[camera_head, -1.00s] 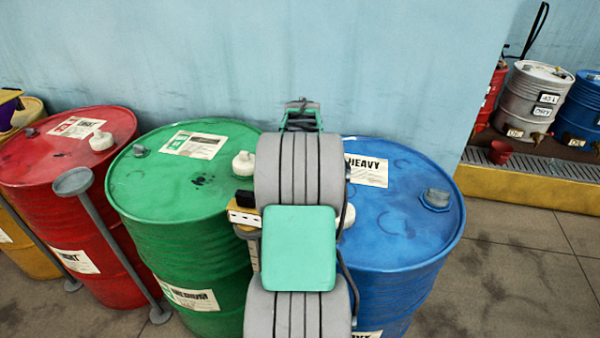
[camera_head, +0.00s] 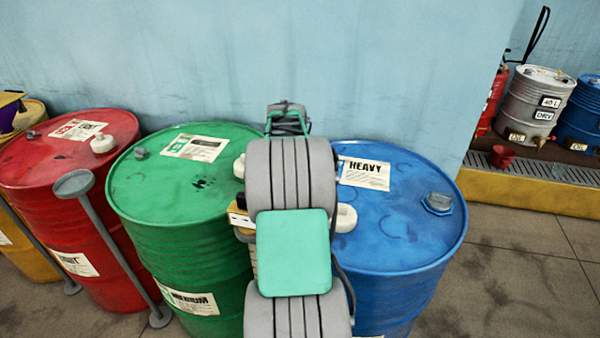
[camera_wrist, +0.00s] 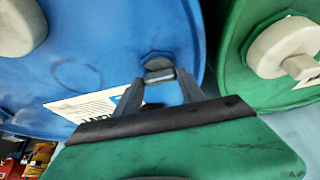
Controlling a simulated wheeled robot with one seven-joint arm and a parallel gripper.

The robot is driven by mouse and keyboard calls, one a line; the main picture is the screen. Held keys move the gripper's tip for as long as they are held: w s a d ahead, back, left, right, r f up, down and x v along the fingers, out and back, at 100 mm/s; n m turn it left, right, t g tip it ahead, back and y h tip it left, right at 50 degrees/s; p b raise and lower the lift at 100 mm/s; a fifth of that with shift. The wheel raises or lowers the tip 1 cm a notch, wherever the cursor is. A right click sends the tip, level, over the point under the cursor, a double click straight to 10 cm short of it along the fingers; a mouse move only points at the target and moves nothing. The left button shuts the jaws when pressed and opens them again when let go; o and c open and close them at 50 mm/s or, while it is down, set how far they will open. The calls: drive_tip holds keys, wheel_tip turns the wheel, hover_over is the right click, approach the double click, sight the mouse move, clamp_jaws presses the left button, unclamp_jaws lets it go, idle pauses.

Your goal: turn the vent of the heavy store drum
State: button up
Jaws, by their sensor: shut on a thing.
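The heavy store drum (camera_head: 400,240) is blue, with a HEAVY label (camera_head: 364,173) on its lid. The lid carries a white cap (camera_head: 346,218) beside my arm and a grey fitting (camera_head: 438,203) at the right. In the wrist view, my gripper (camera_wrist: 160,79) has its two fingers on either side of a small grey vent (camera_wrist: 159,64) near the drum's rim, on the side facing the green drum. It is shut on this vent.
The green drum (camera_head: 180,240) stands close on the left, with a white cap (camera_wrist: 285,46) near the vent. A red drum (camera_head: 70,170) and a grey post (camera_head: 115,240) stand farther left. A wall rises behind.

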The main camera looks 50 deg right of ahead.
drive_tip(key=o, duration=1.4)
drive_tip(key=shift+c, duration=0.2)
drive_tip(key=shift+r, duration=0.1)
drive_tip(key=v, duration=0.7)
drive_tip(key=shift+a+r+b, duration=0.15)
drive_tip(key=shift+r+b, duration=0.1)
drive_tip(key=shift+b, duration=0.1)
